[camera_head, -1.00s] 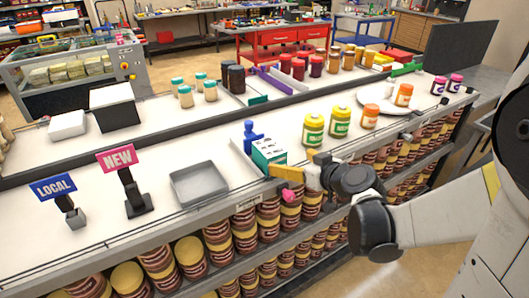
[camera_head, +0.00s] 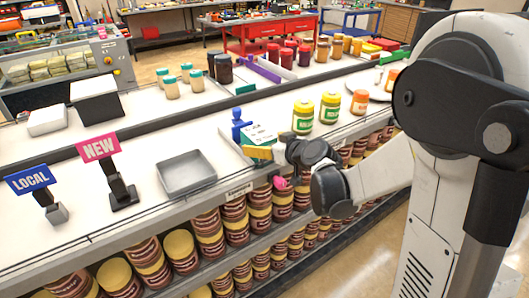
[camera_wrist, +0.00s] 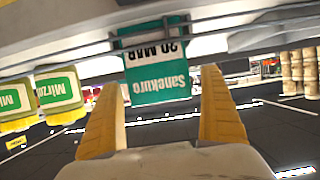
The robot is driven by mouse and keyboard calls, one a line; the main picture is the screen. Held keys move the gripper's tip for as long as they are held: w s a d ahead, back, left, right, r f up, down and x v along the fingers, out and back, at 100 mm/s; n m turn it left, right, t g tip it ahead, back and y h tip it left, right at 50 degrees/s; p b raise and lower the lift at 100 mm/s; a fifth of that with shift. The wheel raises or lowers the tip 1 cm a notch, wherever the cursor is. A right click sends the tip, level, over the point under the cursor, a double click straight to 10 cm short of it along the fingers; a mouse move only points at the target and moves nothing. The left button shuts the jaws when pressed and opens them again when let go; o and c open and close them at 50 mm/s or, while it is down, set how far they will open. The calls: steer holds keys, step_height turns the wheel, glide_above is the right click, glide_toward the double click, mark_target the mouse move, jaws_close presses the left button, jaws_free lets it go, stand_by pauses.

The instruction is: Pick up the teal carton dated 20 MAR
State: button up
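The teal carton (camera_head: 262,137) with a white, lettered face stands on the near counter beside a blue figure-like piece (camera_head: 240,124).
Yellow-green jars (camera_head: 303,117) and an orange jar (camera_head: 360,102) stand right of the carton. A grey tray (camera_head: 186,172) and a NEW sign (camera_head: 99,148) are to the left. A pink item (camera_head: 281,183) is at the shelf edge, above stacked brown jars.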

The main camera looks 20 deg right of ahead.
steer(key=c, duration=1.1)
